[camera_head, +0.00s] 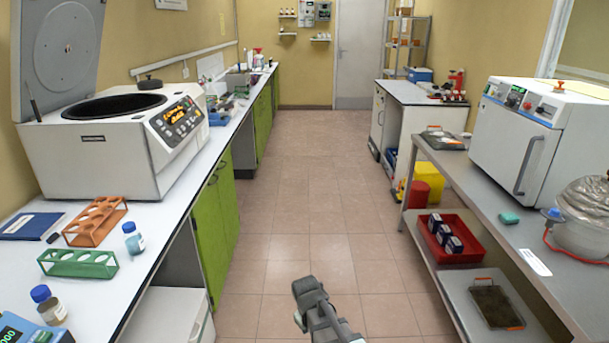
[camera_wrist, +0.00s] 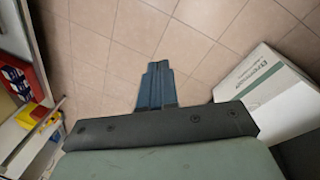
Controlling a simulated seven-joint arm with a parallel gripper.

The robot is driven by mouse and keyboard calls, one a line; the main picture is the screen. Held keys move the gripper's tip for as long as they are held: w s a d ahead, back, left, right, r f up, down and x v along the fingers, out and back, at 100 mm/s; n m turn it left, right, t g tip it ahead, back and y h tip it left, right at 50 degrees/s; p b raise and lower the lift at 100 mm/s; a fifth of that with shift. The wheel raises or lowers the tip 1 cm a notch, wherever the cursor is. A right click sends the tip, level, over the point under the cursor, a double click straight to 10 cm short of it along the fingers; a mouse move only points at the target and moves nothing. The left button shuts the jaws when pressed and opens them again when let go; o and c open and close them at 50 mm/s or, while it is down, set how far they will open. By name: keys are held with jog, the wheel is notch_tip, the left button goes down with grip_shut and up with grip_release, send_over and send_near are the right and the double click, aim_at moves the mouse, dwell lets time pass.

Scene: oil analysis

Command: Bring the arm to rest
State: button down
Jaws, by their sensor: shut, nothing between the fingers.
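My gripper (camera_head: 300,319) shows at the bottom middle of the head view, over the tiled floor between the two benches. In the wrist view my gripper (camera_wrist: 158,68) points at the floor, with its fingers together and nothing between them. It touches nothing that I can see. Part of my arm is cut off by the bottom edge of the head view.
A white bench (camera_head: 150,235) with a centrifuge (camera_head: 110,140) runs along the left. A grey metal table (camera_head: 468,172) with an oven (camera_head: 530,130) stands on the right. A white box (camera_wrist: 265,85) is on the right of the wrist view. The aisle floor (camera_head: 300,200) is clear.

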jog(key=s+d+f+m+g+y, duration=0.1)
jog(key=s+d+f+m, duration=0.25)
jog(key=d, duration=0.35)
jog(key=s+d+f+m, duration=0.2)
jog(key=s+d+m, duration=0.2)
jog(key=d, duration=0.3)
jog(key=s+f+g, duration=0.3)
jog(key=s+f, duration=0.7)
jog(key=s, duration=0.4)
jog(key=s+f+g, duration=0.4)
jog(key=s+f, duration=0.6)
jog(key=s, duration=0.5)
jog(key=shift+f, duration=0.25)
jog(key=shift+s+n, duration=0.1)
jog(key=shift+n, duration=0.15)
dwell(3.2)
